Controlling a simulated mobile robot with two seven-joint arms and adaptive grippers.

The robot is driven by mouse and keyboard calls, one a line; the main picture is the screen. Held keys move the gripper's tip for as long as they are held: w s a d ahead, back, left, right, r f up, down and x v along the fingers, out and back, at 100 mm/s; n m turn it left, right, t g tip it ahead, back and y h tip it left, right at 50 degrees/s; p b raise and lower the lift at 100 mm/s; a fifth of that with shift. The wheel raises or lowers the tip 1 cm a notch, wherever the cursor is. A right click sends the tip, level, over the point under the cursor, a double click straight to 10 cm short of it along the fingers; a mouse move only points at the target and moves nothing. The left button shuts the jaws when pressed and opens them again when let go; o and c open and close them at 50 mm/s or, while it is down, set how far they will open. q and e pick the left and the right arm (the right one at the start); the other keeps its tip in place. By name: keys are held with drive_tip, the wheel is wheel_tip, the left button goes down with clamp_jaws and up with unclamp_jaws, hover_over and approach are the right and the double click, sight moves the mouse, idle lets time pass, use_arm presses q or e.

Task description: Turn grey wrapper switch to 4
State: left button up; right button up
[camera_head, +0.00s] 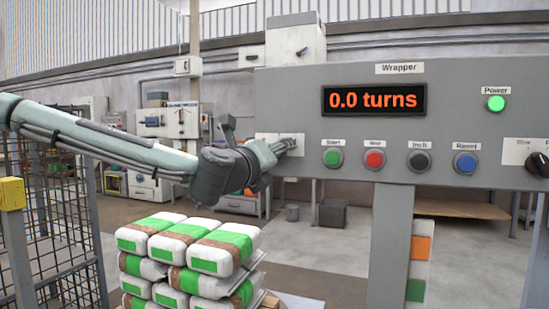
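The grey Wrapper panel (290,100) fills the right half of the head view. Its display (374,99) reads "0.0 turns" in orange. My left arm comes in from the left, and its gripper (288,146) is at a pale plate (299,139) on the panel's left edge. The gripper covers most of that plate, so any switch there and its setting are hidden. I cannot tell whether the fingers are open, shut or touching. A black knob (538,165) sits at the panel's right end, cut by the picture edge. My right gripper is not in view.
Green Start (333,157), red (375,158), black Inch (419,160) and blue (465,162) buttons line the panel. The green Power lamp (495,103) is lit. Stacked green-and-white bags (222,250) stand below my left arm. A wire fence (70,255) stands at left.

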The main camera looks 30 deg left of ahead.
use_arm(q)
drive_tip(key=v, duration=0.7)
drive_tip(key=shift+s, duration=0.25)
idle(0.6)
